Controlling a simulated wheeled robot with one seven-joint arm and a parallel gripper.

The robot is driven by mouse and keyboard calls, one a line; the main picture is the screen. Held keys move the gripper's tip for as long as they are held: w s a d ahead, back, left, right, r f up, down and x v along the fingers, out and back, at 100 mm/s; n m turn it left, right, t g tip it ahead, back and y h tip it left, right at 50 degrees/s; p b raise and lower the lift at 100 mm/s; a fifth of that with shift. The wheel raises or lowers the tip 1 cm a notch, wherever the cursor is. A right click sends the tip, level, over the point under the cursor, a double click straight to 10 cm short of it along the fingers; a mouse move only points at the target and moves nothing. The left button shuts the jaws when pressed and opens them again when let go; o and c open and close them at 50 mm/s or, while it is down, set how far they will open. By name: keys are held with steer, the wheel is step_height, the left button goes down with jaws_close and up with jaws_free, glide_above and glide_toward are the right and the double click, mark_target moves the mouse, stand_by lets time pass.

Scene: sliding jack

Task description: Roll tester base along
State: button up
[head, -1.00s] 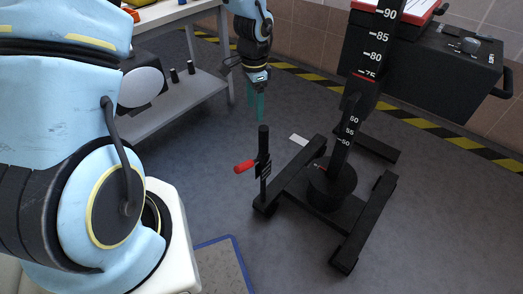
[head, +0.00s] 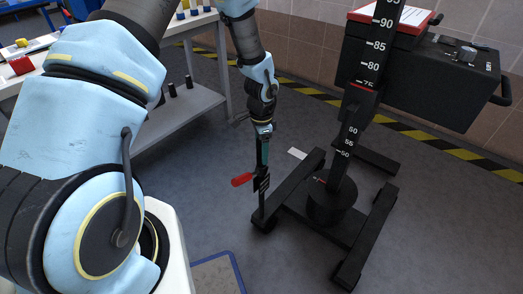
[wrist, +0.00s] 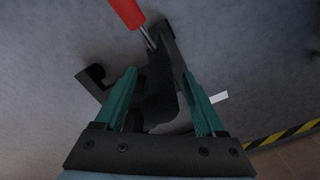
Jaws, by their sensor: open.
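The tester base (head: 361,247) is a black frame of bars on the grey floor, right of centre in the head view. It carries a tall black column with a white number scale. At its near left corner stands a black jack post (head: 262,206) with a red crank handle (head: 241,179), also seen in the wrist view (wrist: 126,12). My gripper (head: 262,158) is at the top of this post, pointing down. In the wrist view my green fingers (wrist: 160,84) are apart, with the black post between them. Whether they touch it I cannot tell.
A black box (head: 425,75) with a red-edged panel is on the column. A grey shelf table (head: 190,105) stands at the left. A yellow-black floor stripe (head: 415,132) runs along the tiled wall. A blue-edged plate (head: 215,272) lies in front.

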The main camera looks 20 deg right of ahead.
steer(key=shift+c, duration=0.4)
jaws_close()
stand_by(1.0)
